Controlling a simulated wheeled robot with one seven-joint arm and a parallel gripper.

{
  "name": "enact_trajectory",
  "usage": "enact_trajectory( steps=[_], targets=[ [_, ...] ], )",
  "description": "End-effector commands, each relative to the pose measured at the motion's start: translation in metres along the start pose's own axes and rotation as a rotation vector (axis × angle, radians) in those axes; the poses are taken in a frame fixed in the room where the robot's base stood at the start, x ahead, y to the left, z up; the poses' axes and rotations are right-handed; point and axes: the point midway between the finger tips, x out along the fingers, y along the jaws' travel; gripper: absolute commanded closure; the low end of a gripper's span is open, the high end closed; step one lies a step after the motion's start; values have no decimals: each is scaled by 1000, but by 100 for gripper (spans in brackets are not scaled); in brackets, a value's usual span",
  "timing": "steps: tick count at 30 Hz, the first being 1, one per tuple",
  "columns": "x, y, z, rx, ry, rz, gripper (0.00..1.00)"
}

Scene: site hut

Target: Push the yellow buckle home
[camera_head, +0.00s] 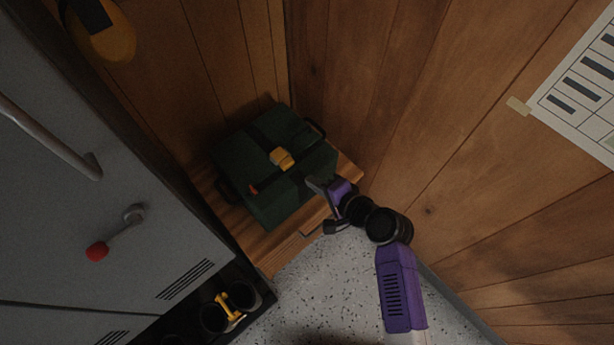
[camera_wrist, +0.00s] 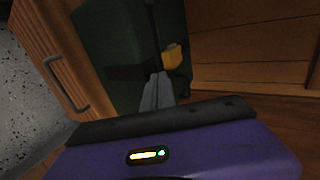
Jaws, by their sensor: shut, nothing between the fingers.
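The yellow buckle (camera_head: 282,158) sits on a dark strap across the dark green case (camera_head: 268,207). In the wrist view the yellow buckle (camera_wrist: 173,56) shows just beyond my fingertips, on the green case (camera_wrist: 95,40). My gripper (camera_head: 317,184) is at the case's right front side, below and to the right of the buckle, apart from it. In the wrist view my gripper (camera_wrist: 158,82) has its fingers together and empty, pointing toward the buckle. I cannot tell whether the buckle is fully seated.
The case stands on a wooden bench (camera_head: 275,256) with a metal handle on its front. A grey locker (camera_head: 100,225) with a red-ended lever stands at the left. Wood-panelled walls close in behind and right. Speckled floor (camera_head: 330,285) is open in front.

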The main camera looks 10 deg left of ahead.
Motion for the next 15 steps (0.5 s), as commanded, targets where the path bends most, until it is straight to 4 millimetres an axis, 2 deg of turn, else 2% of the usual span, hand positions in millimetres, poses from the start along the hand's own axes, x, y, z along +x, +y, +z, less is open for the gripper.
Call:
enact_trajectory(
  steps=[1,7,15],
  targets=[
    [-10,0,0,1,3,0,100],
    [-42,0,0,0,2,0,100],
    [-59,0,0,-2,0,0,100]
  ],
)
